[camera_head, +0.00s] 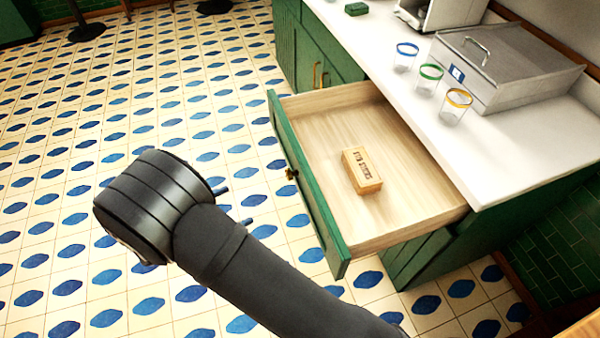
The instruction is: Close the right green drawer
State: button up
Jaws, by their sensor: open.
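The green drawer (308,196) stands pulled out from the green cabinet under the white counter. Its front panel faces left and carries a small dark knob (291,173). Inside, on the pale wood bottom, lies a small wooden block (362,170) with dark lettering. My gripper (234,207) is left of the drawer front, apart from it, with its two blue-grey fingertips spread and nothing between them. The rest of the gripper is hidden behind my dark arm.
On the counter (497,151) stand three glasses with blue (404,58), green (428,80) and yellow (455,107) rims, beside a grey metal box (510,62). Cabinet doors with brass handles (318,75) are behind the drawer. The tiled floor at left is mostly clear.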

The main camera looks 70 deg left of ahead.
jog(key=shift+v, duration=1.25)
jog(key=shift+c, duration=0.2)
